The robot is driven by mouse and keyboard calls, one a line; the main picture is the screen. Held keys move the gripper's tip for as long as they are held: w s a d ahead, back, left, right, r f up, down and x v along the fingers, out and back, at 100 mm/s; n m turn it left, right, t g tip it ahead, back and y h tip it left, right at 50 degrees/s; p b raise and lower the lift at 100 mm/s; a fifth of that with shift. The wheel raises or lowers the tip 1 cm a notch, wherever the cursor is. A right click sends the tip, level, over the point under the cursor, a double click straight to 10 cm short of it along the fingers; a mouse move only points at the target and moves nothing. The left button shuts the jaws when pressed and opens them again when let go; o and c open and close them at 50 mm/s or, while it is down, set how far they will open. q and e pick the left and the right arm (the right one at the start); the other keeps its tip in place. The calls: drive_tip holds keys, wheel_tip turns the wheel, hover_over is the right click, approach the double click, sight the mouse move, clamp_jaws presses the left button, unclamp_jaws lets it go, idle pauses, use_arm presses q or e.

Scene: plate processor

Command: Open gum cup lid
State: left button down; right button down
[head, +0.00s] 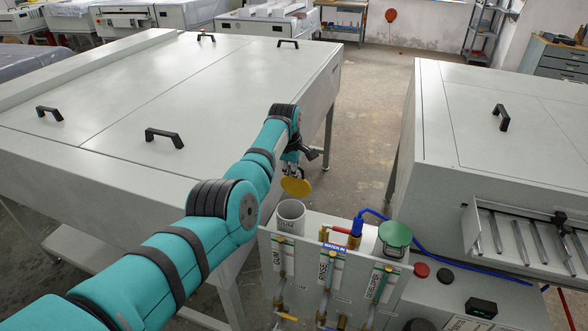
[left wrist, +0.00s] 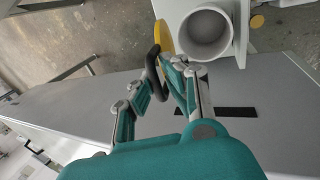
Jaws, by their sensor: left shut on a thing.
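The gum cup (head: 290,213) is a white cylinder at the left of the valve panel, and its top is open. It also shows in the left wrist view (left wrist: 208,33) as a round, empty-looking opening. The yellow gum lid (head: 296,187) is off the cup, tilted on edge just behind and above it. In the left wrist view the lid (left wrist: 163,40) stands edge-on beside the cup's rim. My left gripper (head: 291,167) is shut on the lid's dark handle (left wrist: 152,68). My right gripper is not in view.
A green lid (head: 395,234) covers another cup to the right on the panel (head: 335,225). A blue hose (head: 430,252) runs rightward. A large white machine (head: 200,90) stands at left, another (head: 465,110) at right. Floor (head: 372,110) between them is clear.

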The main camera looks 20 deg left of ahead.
use_arm(q)
drive_tip(key=shift+w+r, duration=0.3)
drive_tip(key=shift+r, duration=0.15)
drive_tip(key=c, duration=1.8)
unclamp_jaws()
drive_tip(key=shift+c, duration=0.2)
drive_tip(key=o, duration=0.4)
drive_tip(key=shift+w+f, duration=0.2)
drive_tip(key=shift+f, duration=0.05)
drive_tip(key=shift+s, duration=0.25)
drive_tip(key=shift+r, duration=0.35)
drive_tip(key=v, duration=1.1)
drive_tip(key=shift+s, duration=0.2)
drive_tip(key=shift+w, duration=0.1)
